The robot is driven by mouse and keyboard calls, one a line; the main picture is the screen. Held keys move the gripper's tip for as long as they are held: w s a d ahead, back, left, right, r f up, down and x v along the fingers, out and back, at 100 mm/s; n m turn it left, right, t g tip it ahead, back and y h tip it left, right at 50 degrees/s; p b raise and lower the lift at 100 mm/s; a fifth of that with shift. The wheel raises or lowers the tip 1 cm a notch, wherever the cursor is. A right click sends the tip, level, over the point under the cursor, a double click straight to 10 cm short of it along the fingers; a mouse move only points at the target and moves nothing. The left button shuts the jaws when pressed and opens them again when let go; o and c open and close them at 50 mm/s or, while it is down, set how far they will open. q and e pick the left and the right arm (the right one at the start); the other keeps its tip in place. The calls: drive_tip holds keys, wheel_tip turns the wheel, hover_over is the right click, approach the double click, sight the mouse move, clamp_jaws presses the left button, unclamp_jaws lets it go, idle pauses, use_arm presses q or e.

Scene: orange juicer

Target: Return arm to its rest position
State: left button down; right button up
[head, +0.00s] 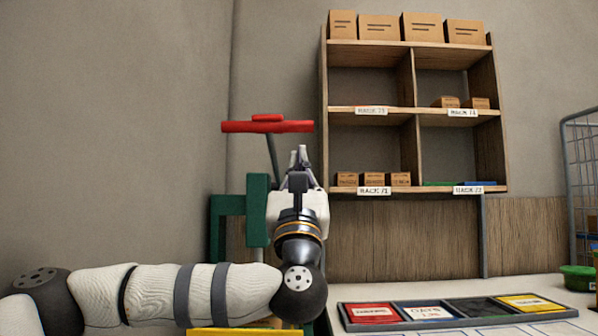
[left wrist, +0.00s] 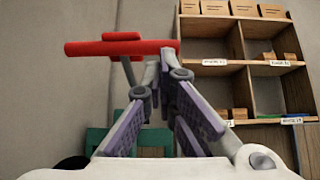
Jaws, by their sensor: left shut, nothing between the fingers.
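My left arm comes in from the left in the head view and bends upward. Its gripper (head: 299,156) points up and away, shut and empty; in the left wrist view its fingertips (left wrist: 165,60) come together. The juicer's red handle (head: 266,126) is up on a grey lever, just left of and above the fingers. The red handle (left wrist: 118,48) crosses behind the fingertips in the left wrist view; I cannot tell whether they touch. The juicer's green frame (head: 257,212) stands behind the gripper, partly hidden by it. My right gripper is not in view.
A wooden wall shelf (head: 414,108) holds several cardboard boxes (head: 422,27). A tray (head: 455,321) with coloured compartments lies on the light table (head: 420,291) at the right. A wire cage (head: 581,165) and a green bin (head: 577,278) are at the far right.

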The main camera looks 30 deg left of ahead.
use_arm(q)
drive_tip(key=shift+v, duration=1.1)
drive_tip(key=shift+w, duration=0.1)
